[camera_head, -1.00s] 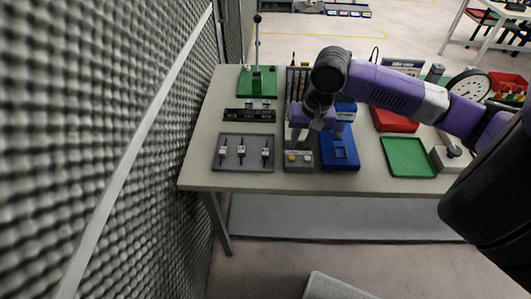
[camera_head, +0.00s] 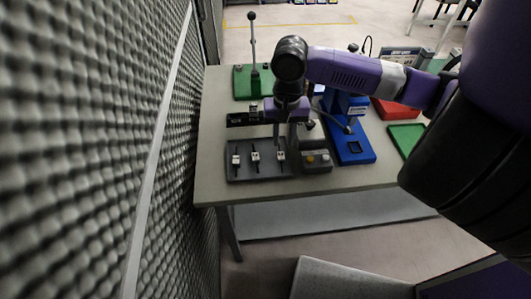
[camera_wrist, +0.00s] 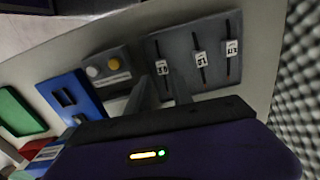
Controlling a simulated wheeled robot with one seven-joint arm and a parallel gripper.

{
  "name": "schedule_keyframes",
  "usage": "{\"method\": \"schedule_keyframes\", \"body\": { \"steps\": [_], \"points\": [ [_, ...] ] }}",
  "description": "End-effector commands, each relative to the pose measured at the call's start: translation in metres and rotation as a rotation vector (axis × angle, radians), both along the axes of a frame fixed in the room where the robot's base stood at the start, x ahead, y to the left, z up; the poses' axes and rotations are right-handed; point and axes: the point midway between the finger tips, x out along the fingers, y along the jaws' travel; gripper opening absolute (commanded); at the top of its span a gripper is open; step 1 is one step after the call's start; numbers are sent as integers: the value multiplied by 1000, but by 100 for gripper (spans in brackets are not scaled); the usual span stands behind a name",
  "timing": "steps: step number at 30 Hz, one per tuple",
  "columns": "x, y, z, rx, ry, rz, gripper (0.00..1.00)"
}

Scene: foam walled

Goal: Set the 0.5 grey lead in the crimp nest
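Three leads with white printed tags lie in slots of a grey tray (camera_head: 245,174). The lead nearest the button box (camera_head: 281,156) also shows in the wrist view (camera_wrist: 162,68); its tag seems to read 0.5, upside down and small. My gripper (camera_head: 278,138) is above this lead, pointing down. In the wrist view its two fingers (camera_wrist: 161,80) are apart, with the tag between and beyond their tips. Nothing is held. A blue fixture (camera_head: 364,156) with a dark recess stands right of the button box; I cannot tell whether it is the crimp nest.
A grey button box (camera_head: 316,161) adjoins the tray. A black strip (camera_head: 240,119) and a green lever stand (camera_head: 243,84) are behind it. Red (camera_head: 393,109) and green (camera_head: 407,136) trays lie right. A foam wall (camera_head: 90,150) borders the table's left side.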

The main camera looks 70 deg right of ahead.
Motion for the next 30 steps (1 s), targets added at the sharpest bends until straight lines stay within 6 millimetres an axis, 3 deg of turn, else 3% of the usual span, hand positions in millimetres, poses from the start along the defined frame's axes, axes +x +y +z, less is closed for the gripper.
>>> {"method": "schedule_keyframes", "body": {
  "steps": [11,21,30],
  "points": [
    [-1,1,-31,1,3,0,27],
    [-3,3,-74,2,2,0,27],
    [-3,2,-78,0,0,1,25]
  ]
}}
